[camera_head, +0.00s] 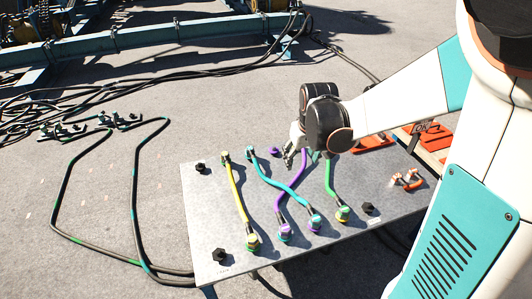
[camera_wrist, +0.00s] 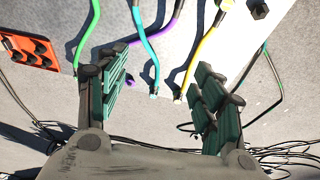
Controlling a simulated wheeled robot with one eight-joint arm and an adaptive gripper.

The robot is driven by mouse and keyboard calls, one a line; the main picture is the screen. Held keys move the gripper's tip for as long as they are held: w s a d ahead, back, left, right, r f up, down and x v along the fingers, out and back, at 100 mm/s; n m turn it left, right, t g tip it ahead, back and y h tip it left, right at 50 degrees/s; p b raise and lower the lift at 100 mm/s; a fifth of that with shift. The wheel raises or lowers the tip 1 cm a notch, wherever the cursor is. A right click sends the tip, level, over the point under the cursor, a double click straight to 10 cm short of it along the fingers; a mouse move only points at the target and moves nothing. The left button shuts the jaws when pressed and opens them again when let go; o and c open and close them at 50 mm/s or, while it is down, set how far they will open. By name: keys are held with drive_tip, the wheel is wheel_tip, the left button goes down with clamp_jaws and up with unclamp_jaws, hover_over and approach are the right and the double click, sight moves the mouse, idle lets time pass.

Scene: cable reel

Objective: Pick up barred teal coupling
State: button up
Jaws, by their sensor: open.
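A teal cable (camera_head: 280,185) crosses a purple cable (camera_head: 289,200) on the grey plate. The bar marking is too small to make out. My gripper (camera_head: 289,157) hangs over the plate's far side, to the right of the far teal coupling. In the wrist view the open, empty gripper (camera_wrist: 160,88) has the teal cable's end (camera_wrist: 154,95) and the yellow cable's end (camera_wrist: 178,98) showing between its fingers, apart from both.
A yellow cable (camera_head: 238,197) lies left and a green cable (camera_head: 329,177) right. Black knobs (camera_head: 219,254) stand near the plate's corners (camera_head: 195,225). An orange holder (camera_wrist: 30,51) lies beside the plate. Loose black cables (camera_head: 70,200) cover the ground to the left.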

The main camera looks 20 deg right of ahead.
drive_tip(key=w+d+f+g+p, duration=0.1)
drive_tip(key=w+d+f, duration=0.15)
drive_tip(key=f, duration=0.35)
drive_tip(key=w+d+f+g, duration=0.1)
drive_tip(key=w+d+f, duration=0.1)
drive_tip(key=d+f, duration=0.3)
drive_tip(key=g+p, duration=0.1)
drive_tip(key=p, duration=0.1)
hover_over(315, 215)
wheel_tip(315, 215, down, 16)
drive_tip(key=shift+y, duration=0.3)
drive_tip(key=f+b, duration=0.1)
drive_tip(key=f, duration=0.2)
drive_tip(key=f+b, duration=0.1)
drive_tip(key=f, duration=0.2)
drive_tip(key=f+b, duration=0.1)
drive_tip(key=f, duration=0.2)
drive_tip(key=shift+s+d, duration=0.2)
drive_tip(key=shift+s, duration=0.05)
drive_tip(key=shift+w+a+f+b, duration=0.1)
drive_tip(key=shift+f+b, duration=0.65)
drive_tip(key=shift+f, duration=0.65)
drive_tip(key=shift+w+a+f+b, duration=0.1)
drive_tip(key=shift+f+b, duration=0.65)
drive_tip(key=shift+f, duration=0.6)
drive_tip(key=shift+r, duration=0.1)
drive_tip(key=c, duration=1.3)
